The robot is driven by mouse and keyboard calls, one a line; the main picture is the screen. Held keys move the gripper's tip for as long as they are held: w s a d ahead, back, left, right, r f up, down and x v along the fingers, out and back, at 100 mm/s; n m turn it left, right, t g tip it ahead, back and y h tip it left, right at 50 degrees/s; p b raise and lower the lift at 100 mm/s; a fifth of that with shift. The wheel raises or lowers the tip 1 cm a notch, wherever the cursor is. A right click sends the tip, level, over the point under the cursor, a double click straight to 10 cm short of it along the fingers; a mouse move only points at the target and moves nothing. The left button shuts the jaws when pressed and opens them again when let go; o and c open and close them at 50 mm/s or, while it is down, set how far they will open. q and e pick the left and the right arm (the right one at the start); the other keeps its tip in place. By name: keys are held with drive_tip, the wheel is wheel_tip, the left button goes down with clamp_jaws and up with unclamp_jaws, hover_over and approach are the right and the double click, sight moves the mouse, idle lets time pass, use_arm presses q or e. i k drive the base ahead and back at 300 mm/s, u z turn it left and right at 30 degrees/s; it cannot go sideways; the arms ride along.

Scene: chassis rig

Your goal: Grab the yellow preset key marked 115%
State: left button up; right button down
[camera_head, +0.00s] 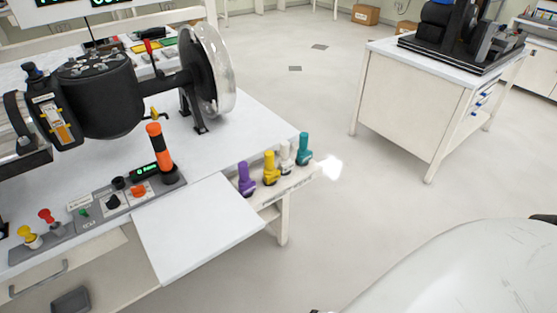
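A yellow key (270,168) stands upright on a narrow pale shelf (290,181) at the right end of the workbench. It is second from the left in a row of similar keys. A purple key (246,180) stands to its left, and a white key (286,158) and a teal key (304,149) stand to its right. Any 115% marking is too small to read. Neither of my grippers can be made out in the head view, and nothing is seen touching the yellow key.
A white panel (197,230) juts from the bench front, left of the keys. Behind it are a control strip (97,207), an orange-topped lever (158,145) and a black machine with a clear disc (222,70). Open floor lies right of the keys, before a white cabinet (400,110).

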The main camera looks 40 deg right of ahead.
sight(270, 176)
drive_tip(key=k, duration=0.35)
drive_tip(key=z, duration=1.25)
drive_tip(key=i, duration=0.2)
drive_tip(key=u, duration=0.2)
